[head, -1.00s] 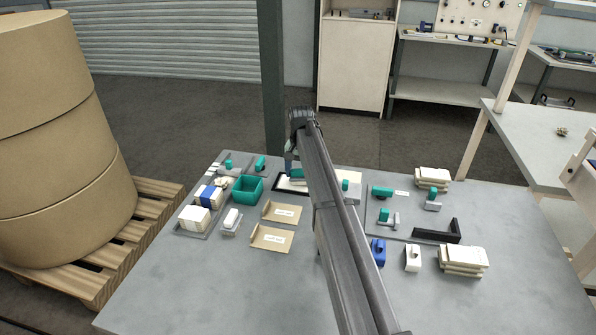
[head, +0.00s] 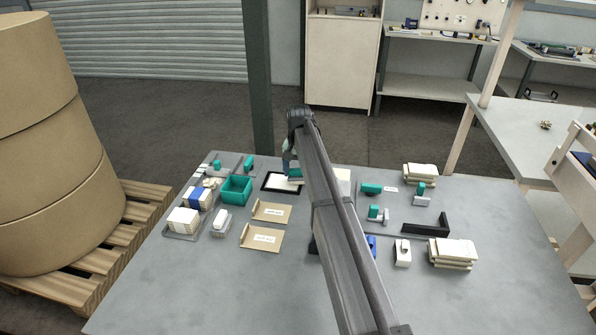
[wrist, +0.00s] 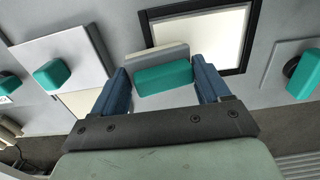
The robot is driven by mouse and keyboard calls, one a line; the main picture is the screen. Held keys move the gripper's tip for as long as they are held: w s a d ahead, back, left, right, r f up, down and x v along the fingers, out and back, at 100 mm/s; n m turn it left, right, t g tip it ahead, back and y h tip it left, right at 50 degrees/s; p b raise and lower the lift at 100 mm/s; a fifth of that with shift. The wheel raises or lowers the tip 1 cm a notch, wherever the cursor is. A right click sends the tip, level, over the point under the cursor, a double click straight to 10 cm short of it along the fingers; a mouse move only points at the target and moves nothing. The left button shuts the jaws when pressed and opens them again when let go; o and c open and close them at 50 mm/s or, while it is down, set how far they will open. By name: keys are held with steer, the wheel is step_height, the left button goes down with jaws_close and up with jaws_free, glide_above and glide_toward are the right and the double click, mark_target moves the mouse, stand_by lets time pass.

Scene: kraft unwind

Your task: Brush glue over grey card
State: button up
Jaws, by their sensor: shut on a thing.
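My gripper (wrist: 163,82) is shut on the teal handle (wrist: 163,77) of a flat tool with a pale grey and beige edge. The handle lies between the two blue fingers. The tool overlaps the lower left of a black-framed tray (wrist: 246,62) holding an off-white sheet (wrist: 205,35); whether it touches the sheet I cannot tell. In the head view the teal handle (head: 294,173) is at the right side of the framed sheet (head: 279,183), partly hidden by my arm. No clearly grey card stands out, and glue is not discernible.
A teal bin (head: 236,190) and two brown labelled boards (head: 262,237) are left of my arm. A blue-banded stack (head: 198,198) stands farther left. A black angle piece (head: 427,229) and pale stacks (head: 453,253) are right. The front of the table is clear.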

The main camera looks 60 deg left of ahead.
steer(key=shift+r, duration=3)
steer(key=w+d+m, duration=0.1)
steer(key=w+d, duration=0.7)
steer(key=d, duration=0.6)
steer(key=w+d+m, duration=0.2)
steer(key=w+d, duration=0.6)
steer(key=d, duration=0.6)
steer(key=w+d+m, duration=0.1)
steer(key=w+d, duration=0.8)
steer(key=d, duration=0.5)
steer(key=d+m, duration=0.3)
steer(key=d, duration=2.2)
steer(key=s+d+m, duration=0.1)
steer(key=s+d, duration=0.2)
steer(key=d, duration=0.7)
steer(key=s+d+m, duration=0.1)
steer(key=s+d, duration=0.2)
steer(key=d, duration=0.8)
steer(key=shift+d+f, duration=0.15)
steer(key=shift+d, duration=0.05)
